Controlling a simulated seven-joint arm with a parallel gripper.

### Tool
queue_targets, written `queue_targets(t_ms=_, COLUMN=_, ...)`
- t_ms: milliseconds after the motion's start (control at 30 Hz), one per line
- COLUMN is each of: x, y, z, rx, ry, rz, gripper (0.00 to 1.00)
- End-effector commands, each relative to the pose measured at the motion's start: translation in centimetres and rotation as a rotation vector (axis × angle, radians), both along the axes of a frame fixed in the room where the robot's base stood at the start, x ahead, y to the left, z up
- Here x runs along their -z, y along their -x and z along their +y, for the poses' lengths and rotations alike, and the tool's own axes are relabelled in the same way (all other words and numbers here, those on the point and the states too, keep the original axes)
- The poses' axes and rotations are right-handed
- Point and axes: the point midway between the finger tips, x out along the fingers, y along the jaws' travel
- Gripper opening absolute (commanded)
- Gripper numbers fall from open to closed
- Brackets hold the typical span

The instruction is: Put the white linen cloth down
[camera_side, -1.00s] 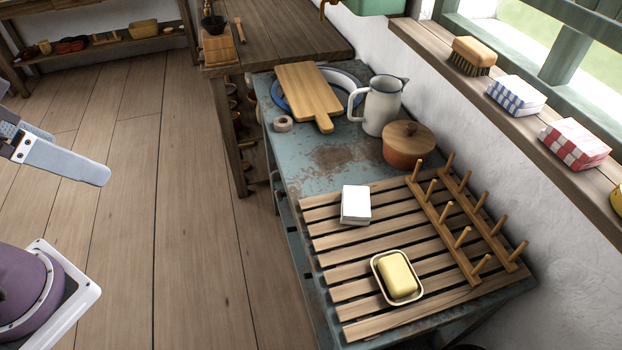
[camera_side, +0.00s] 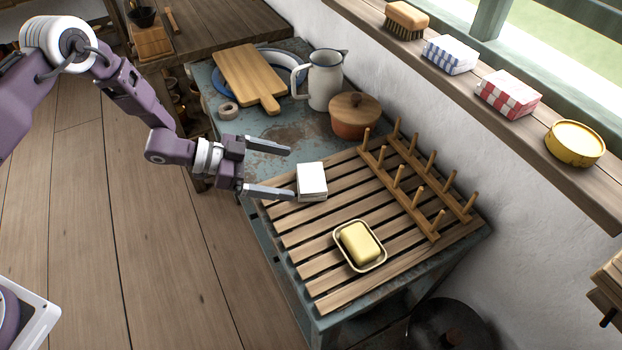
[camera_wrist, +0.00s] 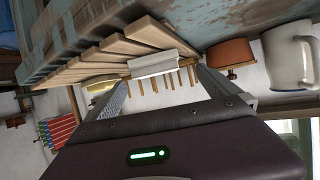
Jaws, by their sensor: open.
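The white linen cloth (camera_side: 312,180) is a small folded block lying on the slatted wooden rack (camera_side: 297,272), near the rack's far left end. My gripper (camera_side: 291,172) is open and empty just left of the cloth, its two fingers pointing toward it. In the wrist view the cloth (camera_wrist: 152,64) shows beyond and between the tips of my gripper (camera_wrist: 163,78). Whether a fingertip touches the cloth I cannot tell.
A butter dish (camera_side: 361,246) sits on the rack in front of the cloth. A pegged plate rack (camera_side: 408,190) stands to the right.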

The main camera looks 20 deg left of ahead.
Motion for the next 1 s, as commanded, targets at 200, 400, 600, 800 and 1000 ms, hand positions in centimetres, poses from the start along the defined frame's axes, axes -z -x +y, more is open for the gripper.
queue_targets(t_ms=200, x=1.3, y=0.1, z=-2.1, rx=0.028, ry=0.028, rz=0.009, gripper=1.0)
queue_targets(t_ms=400, x=2.2, y=-1.5, z=-5.3, rx=0.027, ry=0.026, rz=0.01, gripper=1.0)
queue_targets(t_ms=600, x=2.8, y=-2.2, z=-6.6, rx=0.023, ry=0.025, rz=0.011, gripper=1.0)
queue_targets(t_ms=800, x=2.8, y=-2.2, z=-6.6, rx=0.022, ry=0.025, rz=0.011, gripper=0.88)
queue_targets(t_ms=1000, x=2.8, y=-2.2, z=-6.5, rx=0.022, ry=0.025, rz=0.011, gripper=0.49)
